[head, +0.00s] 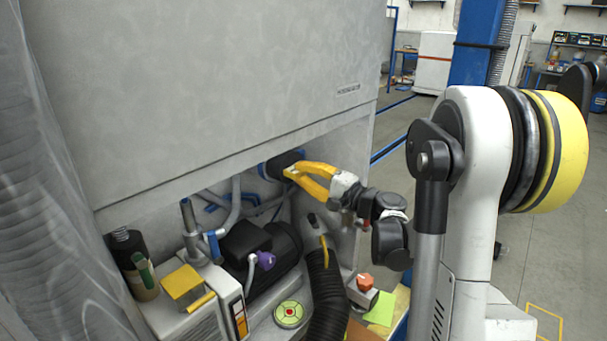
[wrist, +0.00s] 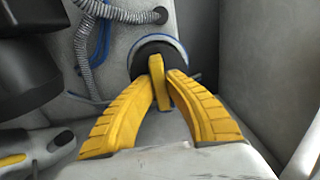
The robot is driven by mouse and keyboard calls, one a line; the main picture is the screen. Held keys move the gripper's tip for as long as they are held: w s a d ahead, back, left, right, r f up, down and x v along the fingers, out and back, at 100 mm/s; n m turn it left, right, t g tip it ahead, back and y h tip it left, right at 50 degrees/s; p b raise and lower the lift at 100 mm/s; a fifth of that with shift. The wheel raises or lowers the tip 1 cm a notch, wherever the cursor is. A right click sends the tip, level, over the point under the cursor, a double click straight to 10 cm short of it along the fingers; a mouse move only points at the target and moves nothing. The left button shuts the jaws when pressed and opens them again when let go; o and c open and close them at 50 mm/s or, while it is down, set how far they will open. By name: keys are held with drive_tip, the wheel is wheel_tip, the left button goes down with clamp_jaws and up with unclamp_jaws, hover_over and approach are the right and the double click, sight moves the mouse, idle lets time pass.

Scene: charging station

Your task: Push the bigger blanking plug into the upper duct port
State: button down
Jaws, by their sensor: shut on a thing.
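My gripper (head: 290,172) reaches into the recess under the grey cabinet panel. In the wrist view its yellow fingers (wrist: 162,82) are closed on a narrow yellow tab, apparently the grip of the bigger blanking plug (wrist: 143,62). The plug looks like a dark round disc. It is at the upper duct port (wrist: 160,38), a round opening with a blue-edged rim on the pale wall. In the head view the dark disc (head: 279,164) is partly behind the fingertips. Plug and port overlap, so I cannot tell how deep the plug sits.
Grey corrugated hoses (wrist: 88,55) hang left of the port. Below are a black motor-like unit (head: 277,262), a thick black hose (head: 326,295), a yellow block (head: 183,286) and a green-red round disc (head: 290,314). The recess's right side wall (wrist: 262,70) is near my gripper.

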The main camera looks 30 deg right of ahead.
sight(279, 163)
drive_tip(key=shift+f+x, duration=0.2)
drive_tip(key=shift+x, duration=4.1)
drive_tip(key=c, duration=1.4)
unclamp_jaws()
drive_tip(key=shift+c, duration=0.2)
drive_tip(key=shift+s, duration=0.1)
drive_tip(key=v, duration=1.2)
